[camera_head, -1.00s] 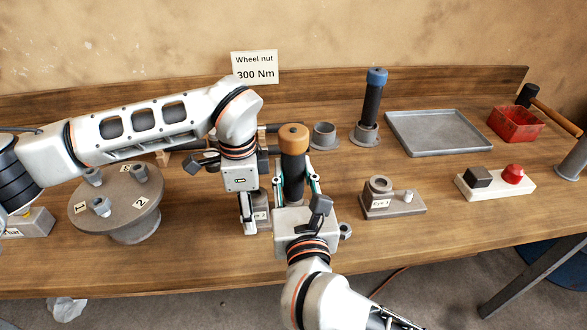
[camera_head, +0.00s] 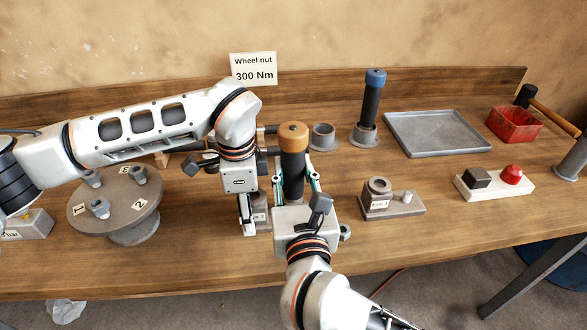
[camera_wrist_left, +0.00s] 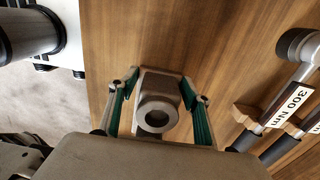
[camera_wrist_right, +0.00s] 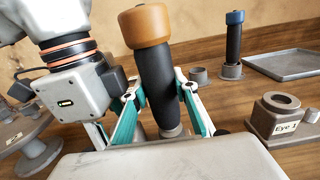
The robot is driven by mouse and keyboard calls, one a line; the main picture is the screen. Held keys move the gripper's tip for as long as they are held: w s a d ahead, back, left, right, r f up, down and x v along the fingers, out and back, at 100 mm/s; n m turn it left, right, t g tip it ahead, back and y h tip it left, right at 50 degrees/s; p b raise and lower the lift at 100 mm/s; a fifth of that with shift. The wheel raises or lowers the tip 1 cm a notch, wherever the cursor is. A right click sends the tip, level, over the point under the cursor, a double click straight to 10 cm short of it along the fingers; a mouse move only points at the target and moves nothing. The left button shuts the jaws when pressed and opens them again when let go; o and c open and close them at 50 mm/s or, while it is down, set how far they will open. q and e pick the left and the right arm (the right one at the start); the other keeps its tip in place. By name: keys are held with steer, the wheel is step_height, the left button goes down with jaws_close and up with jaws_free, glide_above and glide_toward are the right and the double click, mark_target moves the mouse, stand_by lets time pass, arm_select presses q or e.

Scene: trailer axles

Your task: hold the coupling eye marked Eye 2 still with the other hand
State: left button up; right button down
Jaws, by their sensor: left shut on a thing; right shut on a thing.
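My left gripper (camera_head: 256,222) is shut on a grey block with a round eye, the coupling eye (camera_head: 260,215). Its label is mostly covered in the head view, so I cannot read the number. In the left wrist view the eye (camera_wrist_left: 155,115) sits between both fingers, its hole open and empty. My right gripper (camera_head: 295,183) is shut on a black-handled tool with an orange cap (camera_head: 292,138), upright just right of the held eye. The right wrist view shows this tool (camera_wrist_right: 153,75) between the fingers; its grey lower end is partly hidden.
The Eye 1 block (camera_head: 393,205) stands to the right. A blue-capped tool (camera_head: 372,100) stands in a grey holder, with an empty holder (camera_head: 323,136) beside it. A grey tray (camera_head: 437,133), red bin (camera_head: 514,124) and button box (camera_head: 495,184) are further right. A round plate (camera_head: 115,205) stands left.

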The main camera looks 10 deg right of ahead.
mark_target(294, 154)
arm_select(q)
steer(key=shift+s+f, duration=0.15)
steer(key=shift+s, duration=0.1)
arm_select(e)
steer(key=shift+a+r, duration=0.1)
stand_by(1.3)
arm_select(q)
steer(key=shift+w, duration=0.15)
arm_select(e)
steer(key=shift+r, duration=2.65)
arm_select(q)
steer(key=o, duration=1.4)
steer(key=shift+o, duration=0.4)
steer(key=shift+w, duration=0.1)
